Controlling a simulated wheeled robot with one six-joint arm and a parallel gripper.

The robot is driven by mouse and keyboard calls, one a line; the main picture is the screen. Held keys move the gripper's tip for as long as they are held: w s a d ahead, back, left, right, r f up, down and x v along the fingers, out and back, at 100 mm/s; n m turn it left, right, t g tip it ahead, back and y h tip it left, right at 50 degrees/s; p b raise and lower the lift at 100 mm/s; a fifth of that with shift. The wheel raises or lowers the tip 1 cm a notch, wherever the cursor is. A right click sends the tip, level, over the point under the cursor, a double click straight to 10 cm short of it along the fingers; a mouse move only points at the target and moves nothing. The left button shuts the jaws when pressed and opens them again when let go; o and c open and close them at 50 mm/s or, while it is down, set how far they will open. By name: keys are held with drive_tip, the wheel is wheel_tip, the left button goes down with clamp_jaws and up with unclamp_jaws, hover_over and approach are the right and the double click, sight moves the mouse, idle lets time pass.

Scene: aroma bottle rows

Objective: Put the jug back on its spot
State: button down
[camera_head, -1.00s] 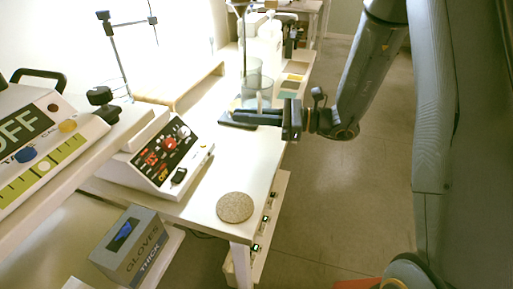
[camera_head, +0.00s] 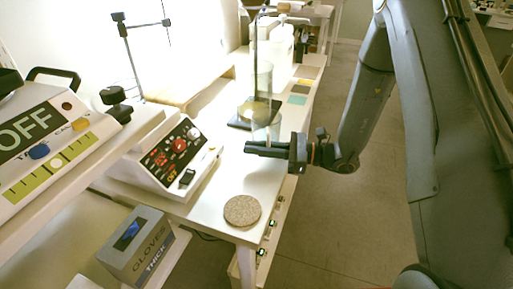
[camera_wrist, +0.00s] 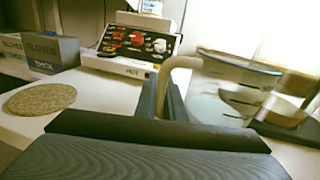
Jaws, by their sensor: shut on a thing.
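A clear glass jug (camera_head: 262,127) is by my gripper over the white bench, and its outline is faint. In the wrist view the jug (camera_wrist: 228,92) is at the right, looks upright, and its pale handle (camera_wrist: 178,72) sits between the fingers. My gripper (camera_head: 252,148) is shut on the jug's handle; its fingers also show in the wrist view (camera_wrist: 163,95). A round cork mat (camera_head: 242,211) lies bare near the bench's front corner, nearer the camera than the jug. It also shows at left in the wrist view (camera_wrist: 40,97). I cannot tell the jug's height above the bench.
A control box (camera_head: 165,160) with red knobs stands left of the mat. Behind the jug are a dark stand base (camera_head: 240,122) and a tall glass cylinder (camera_head: 264,78). White bottles (camera_head: 278,45) stand farther back. A glove box (camera_head: 140,246) is lower left.

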drive_tip(key=shift+f, duration=0.1)
drive_tip(key=c, duration=1.9)
unclamp_jaws()
drive_tip(key=shift+o, duration=0.2)
drive_tip(key=shift+d, duration=0.25)
drive_tip(key=s+d, duration=0.2)
drive_tip(key=d, duration=0.9)
drive_tip(key=s+d+r+n+g+h, duration=0.25)
drive_tip(key=s+n+g+h, duration=0.35)
drive_tip(key=s+n+h, duration=0.65)
drive_tip(key=s+d+r+n+t+h, duration=0.1)
drive_tip(key=s+d+n+h, duration=0.1)
drive_tip(key=d, duration=0.4)
drive_tip(key=s+d+r+n+t+h, duration=0.2)
drive_tip(key=s+d+h, duration=0.1)
drive_tip(key=d, duration=0.3)
drive_tip(key=shift+s+n+b, duration=0.35)
drive_tip(key=shift+b, duration=0.1)
